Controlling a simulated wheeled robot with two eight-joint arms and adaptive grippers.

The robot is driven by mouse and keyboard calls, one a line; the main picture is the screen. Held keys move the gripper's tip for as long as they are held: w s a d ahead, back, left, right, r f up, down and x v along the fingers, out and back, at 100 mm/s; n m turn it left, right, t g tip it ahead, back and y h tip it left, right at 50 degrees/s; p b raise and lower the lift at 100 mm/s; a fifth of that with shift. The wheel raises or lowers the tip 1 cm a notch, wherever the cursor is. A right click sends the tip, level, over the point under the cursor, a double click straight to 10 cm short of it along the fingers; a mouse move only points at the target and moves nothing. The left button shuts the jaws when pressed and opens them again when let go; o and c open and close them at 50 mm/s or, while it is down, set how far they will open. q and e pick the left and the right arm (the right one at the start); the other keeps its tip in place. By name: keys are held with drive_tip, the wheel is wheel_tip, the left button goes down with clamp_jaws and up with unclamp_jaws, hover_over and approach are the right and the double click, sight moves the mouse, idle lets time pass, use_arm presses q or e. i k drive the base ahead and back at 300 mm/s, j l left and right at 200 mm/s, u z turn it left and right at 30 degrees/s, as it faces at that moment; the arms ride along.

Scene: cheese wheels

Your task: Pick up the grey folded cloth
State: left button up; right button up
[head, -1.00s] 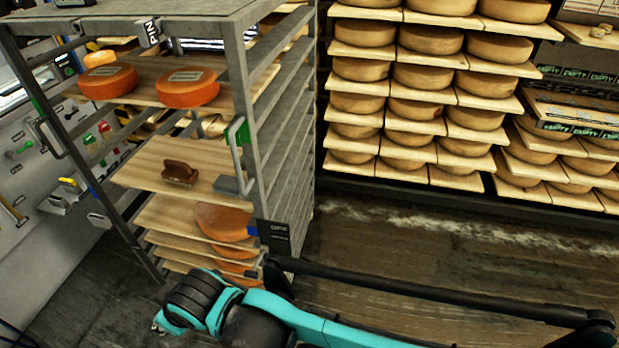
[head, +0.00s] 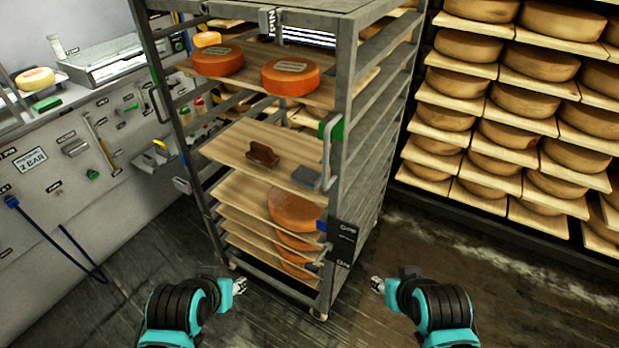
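I cannot make out a grey folded cloth for certain. A small flat grey item (head: 307,178) sits at the right front corner of a middle board on the rack, below a green-topped handle; I cannot tell whether it is cloth or metal. My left gripper (head: 240,285) is low in front of the rack, at its left. My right gripper (head: 377,284) is low at the rack's right. Both are apart from the rack and nothing shows in them. Their fingers are too small to tell open from shut.
The grey metal rack (head: 345,160) stands ahead, holding wooden boards, orange cheese wheels (head: 291,76) and a brown brush-like block (head: 262,153). A grey wall counter (head: 70,140) with tools is at left. Shelves of cheese wheels (head: 510,140) fill the right. Floor shows around the rack.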

sight(307, 177)
drive_tip(key=u, duration=5.35)
drive_tip(key=z, duration=5.35)
drive_tip(key=i+j+z, duration=0.2)
drive_tip(key=z, duration=0.3)
drive_tip(key=i+j+z, duration=0.1)
drive_tip(key=j+z, duration=0.35)
drive_tip(key=l, duration=0.1)
